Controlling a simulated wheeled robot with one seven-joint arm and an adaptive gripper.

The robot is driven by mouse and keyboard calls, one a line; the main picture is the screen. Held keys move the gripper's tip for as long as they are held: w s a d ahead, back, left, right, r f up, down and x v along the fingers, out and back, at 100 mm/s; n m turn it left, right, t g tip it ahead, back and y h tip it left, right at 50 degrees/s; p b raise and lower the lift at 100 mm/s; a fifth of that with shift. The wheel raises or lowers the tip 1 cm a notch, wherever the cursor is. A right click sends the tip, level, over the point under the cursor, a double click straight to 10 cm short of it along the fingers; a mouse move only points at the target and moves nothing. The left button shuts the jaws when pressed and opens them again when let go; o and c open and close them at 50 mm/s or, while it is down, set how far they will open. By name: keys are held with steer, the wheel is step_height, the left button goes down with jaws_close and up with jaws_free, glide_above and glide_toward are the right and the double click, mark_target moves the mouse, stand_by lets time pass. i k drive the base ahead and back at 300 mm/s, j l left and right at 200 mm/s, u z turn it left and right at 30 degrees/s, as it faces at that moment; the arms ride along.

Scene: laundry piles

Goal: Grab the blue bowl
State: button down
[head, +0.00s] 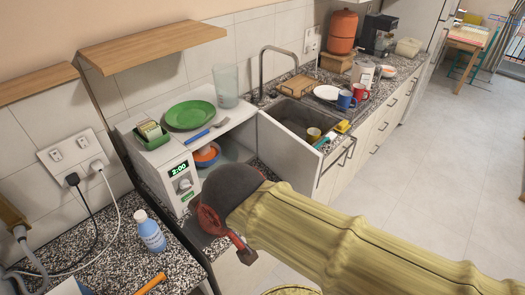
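A white microwave (165,165) stands on the counter with its door (288,152) swung open to the right. Inside it is a small rounded blue and orange item. The blue part, seemingly the blue bowl (214,147), shows around an orange part (206,155); I cannot tell whether these are one piece or two. My gripper (228,238), dark and red at the end of my yellow-sleeved arm, is in front of the microwave, below and right of the opening and apart from the bowl. No object shows in it, but the finger gap is not clear.
A green plate (190,114), a blue-handled utensil (206,130), a green sponge holder (152,137) and a clear container (226,86) sit on the microwave. A blue bottle (149,231) stands at left. The open door separates the microwave from the sink (296,116).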

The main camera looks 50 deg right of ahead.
mark_target(208, 155)
steer(key=l+u, duration=0.2)
steer(key=l, duration=0.35)
steer(key=l+u, duration=0.25)
steer(key=l, duration=0.25)
steer(key=k+l+u, duration=0.2)
steer(key=l, duration=0.3)
steer(key=k+l+u, duration=0.2)
steer(key=l, duration=0.35)
steer(key=k+l, duration=0.15)
steer(key=l, duration=0.15)
steer(key=k+l, duration=0.15)
steer(key=k+l+z, duration=0.1)
steer(key=l, duration=0.3)
steer(key=k+j+z, duration=0.15)
steer(key=k, duration=0.2)
steer(key=k+j+z, duration=0.1)
steer(key=k+j, duration=0.15)
steer(key=k+j+z, duration=0.15)
steer(key=k, duration=0.35)
steer(key=i+j+z, duration=0.15)
steer(key=i+j, duration=0.15)
steer(key=i+j+z, duration=0.1)
steer(key=i+j, duration=0.2)
steer(key=j, duration=0.15)
steer(key=i+j+z, duration=0.15)
steer(key=i+j, duration=0.15)
steer(key=j, duration=0.15)
steer(key=i+l, duration=0.35)
steer(key=i, duration=0.1)
